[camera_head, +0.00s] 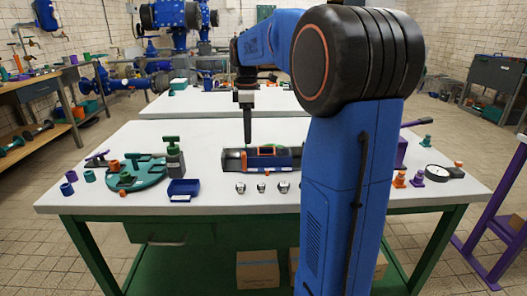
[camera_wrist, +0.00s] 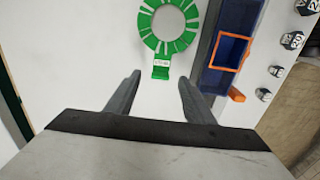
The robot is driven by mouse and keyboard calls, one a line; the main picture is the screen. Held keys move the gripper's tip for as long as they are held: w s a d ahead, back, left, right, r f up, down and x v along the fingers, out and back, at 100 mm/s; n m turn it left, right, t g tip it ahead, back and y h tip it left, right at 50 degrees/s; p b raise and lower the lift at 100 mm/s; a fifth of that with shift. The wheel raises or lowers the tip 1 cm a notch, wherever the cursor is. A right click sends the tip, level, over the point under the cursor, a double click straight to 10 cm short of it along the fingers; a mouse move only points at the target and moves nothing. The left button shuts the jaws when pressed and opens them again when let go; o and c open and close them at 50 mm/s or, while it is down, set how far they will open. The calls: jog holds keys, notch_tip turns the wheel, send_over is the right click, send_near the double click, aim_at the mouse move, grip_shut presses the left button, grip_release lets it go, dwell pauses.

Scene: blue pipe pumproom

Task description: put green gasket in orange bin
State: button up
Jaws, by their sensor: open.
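The green gasket (camera_wrist: 188,38) is a flat notched ring with a labelled tab, lying on the white table in the wrist view. In the head view, only a sliver of green shows behind the blue tray. An orange-rimmed square bin (camera_wrist: 216,50) with a dark blue inside sits in that tray, right of the gasket; its orange rim shows in the head view (camera_head: 259,152). My gripper (camera_wrist: 160,77) is open and empty, its fingers either side of the line of the gasket's tab and apart from it. In the head view my gripper (camera_head: 247,138) points down behind the tray.
The long blue tray (camera_wrist: 212,82) stands beside the gasket, with several metal nuts (camera_wrist: 276,71) along its far side. A green round plate (camera_head: 140,176) with fittings, a green-topped bottle (camera_head: 174,158) and a small blue bin (camera_head: 184,188) stand left. A gauge (camera_head: 445,172) lies right.

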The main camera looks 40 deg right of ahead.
jog(key=shift+w+a+f, duration=0.1)
jog(key=shift+a+f, duration=0.05)
jog(key=shift+f, duration=1.05)
jog(key=shift+w+a+f, duration=0.1)
jog(key=shift+a+f, duration=0.05)
jog(key=shift+f, duration=1)
jog(key=shift+c, duration=0.5)
grip_shut()
notch_tip(320, 180, up, 10)
